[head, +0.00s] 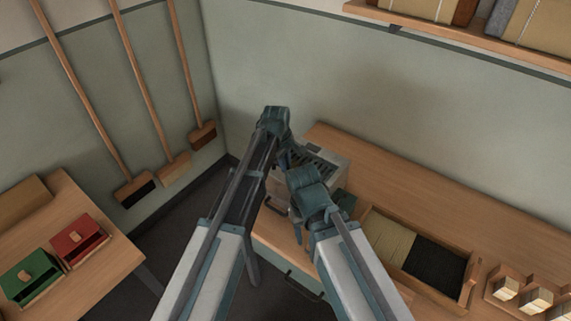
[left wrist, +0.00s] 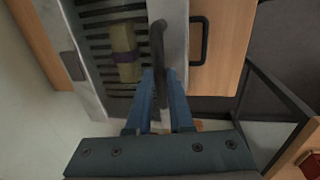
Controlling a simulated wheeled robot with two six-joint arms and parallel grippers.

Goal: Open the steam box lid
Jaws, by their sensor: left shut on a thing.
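The steam box (head: 335,166) is a pale metal box on the bench, partly hidden behind my arms. In the left wrist view, its dark slatted rack (left wrist: 97,42) shows, with a tan bundle with a purple band (left wrist: 125,52) lying on it. My left gripper (left wrist: 158,78) is shut on a dark bar handle (left wrist: 157,40) beside the pale box edge. In the head view, my left gripper (head: 287,155) is at the box's left side. The lid's panel and angle cannot be clearly made out.
A wooden tray (head: 468,282) with tan and black bristles lies right of the box, near several bristle blocks (head: 505,288). Drawer handles (head: 303,287) stick out from the bench front. Red (head: 78,240) and green (head: 30,274) boxes stand on the left table. Brooms (head: 133,188) lean at the wall.

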